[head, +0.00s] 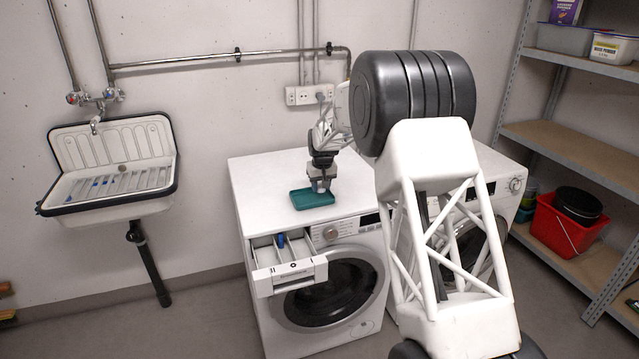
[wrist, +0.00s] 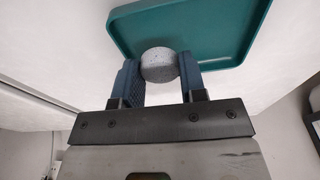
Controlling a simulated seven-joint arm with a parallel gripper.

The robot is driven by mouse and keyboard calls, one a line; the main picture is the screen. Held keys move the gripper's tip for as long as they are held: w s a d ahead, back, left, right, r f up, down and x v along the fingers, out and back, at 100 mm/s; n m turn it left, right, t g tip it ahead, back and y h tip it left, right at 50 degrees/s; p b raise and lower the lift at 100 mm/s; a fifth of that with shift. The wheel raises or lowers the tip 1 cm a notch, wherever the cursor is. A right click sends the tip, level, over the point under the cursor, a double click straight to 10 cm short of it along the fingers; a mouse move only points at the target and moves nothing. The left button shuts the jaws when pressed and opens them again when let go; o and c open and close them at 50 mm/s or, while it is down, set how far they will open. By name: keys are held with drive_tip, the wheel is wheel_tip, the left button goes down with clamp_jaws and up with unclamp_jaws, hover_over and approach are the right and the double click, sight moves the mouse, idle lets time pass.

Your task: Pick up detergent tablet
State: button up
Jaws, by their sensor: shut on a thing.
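The detergent tablet (wrist: 159,65) is a pale grey, speckled, rounded piece. In the wrist view it sits between the two blue fingers of my gripper (wrist: 160,72), which are shut on it. Behind it is a teal tray (wrist: 226,22) with a raised rim. In the head view the tray (head: 300,202) lies on top of the left washing machine, and my gripper (head: 320,186) is just over its right part. The tablet is too small to make out in the head view. I cannot tell whether it still touches the tray.
The left washing machine (head: 262,180) has its detergent drawer (head: 292,278) pulled out, with a blue part inside. A second washing machine (head: 508,205) stands to the right, partly behind my arm. A sink (head: 110,205) hangs on the left wall; shelves with a red bucket (head: 562,230) stand right.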

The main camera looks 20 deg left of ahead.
drive_tip(key=s+d+r, duration=0.1)
drive_tip(key=s+d, duration=0.6)
drive_tip(key=s, duration=0.2)
drive_tip(key=shift+s, duration=0.4)
drive_tip(key=shift+r, duration=0.1)
drive_tip(key=shift+s, duration=0.1)
idle(0.4)
